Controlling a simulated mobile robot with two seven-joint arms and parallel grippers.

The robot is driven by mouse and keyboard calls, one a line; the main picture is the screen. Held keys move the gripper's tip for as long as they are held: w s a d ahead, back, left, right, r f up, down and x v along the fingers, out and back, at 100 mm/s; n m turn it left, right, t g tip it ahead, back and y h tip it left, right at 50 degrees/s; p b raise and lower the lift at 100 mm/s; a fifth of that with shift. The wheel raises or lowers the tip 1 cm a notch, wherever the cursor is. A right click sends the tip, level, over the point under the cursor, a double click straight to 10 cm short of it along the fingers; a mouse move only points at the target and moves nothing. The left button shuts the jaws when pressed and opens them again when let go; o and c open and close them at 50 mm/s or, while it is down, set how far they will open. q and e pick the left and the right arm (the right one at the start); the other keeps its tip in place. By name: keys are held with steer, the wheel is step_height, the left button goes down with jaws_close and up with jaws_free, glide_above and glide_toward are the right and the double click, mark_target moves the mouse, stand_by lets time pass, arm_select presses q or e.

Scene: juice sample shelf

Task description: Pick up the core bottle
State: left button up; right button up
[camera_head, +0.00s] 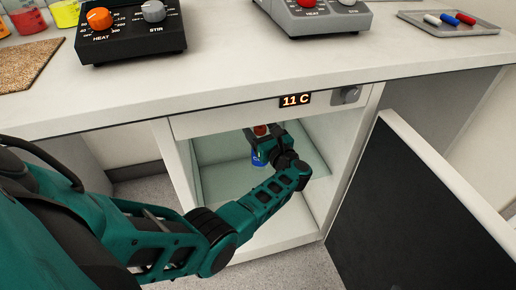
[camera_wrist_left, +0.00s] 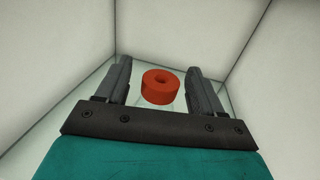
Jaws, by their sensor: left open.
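The core bottle shows in the left wrist view as a red round cap (camera_wrist_left: 160,87) with a hollow in its top. It lies between the two fingers of my left gripper (camera_wrist_left: 162,82), with gaps on both sides. The gripper is open. In the head view my left gripper (camera_head: 259,142) is inside the cabinet, at a glass shelf. A blue part (camera_head: 258,160) shows just below it and a red part (camera_head: 260,130) at it; my gripper hides much of the bottle. My right gripper is not in view.
The cabinet (camera_head: 176,170) under the counter has an 11 C display (camera_head: 295,100). Its dark door (camera_head: 410,210) stands open at the right. Side walls are close around my arm. On the counter (camera_head: 230,75) are two heater-stirrers and a tray (camera_head: 450,27) with coloured pens.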

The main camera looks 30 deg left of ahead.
arm_select(q)
jaws_close()
stand_by(0.6)
steer(key=shift+r, duration=0.1)
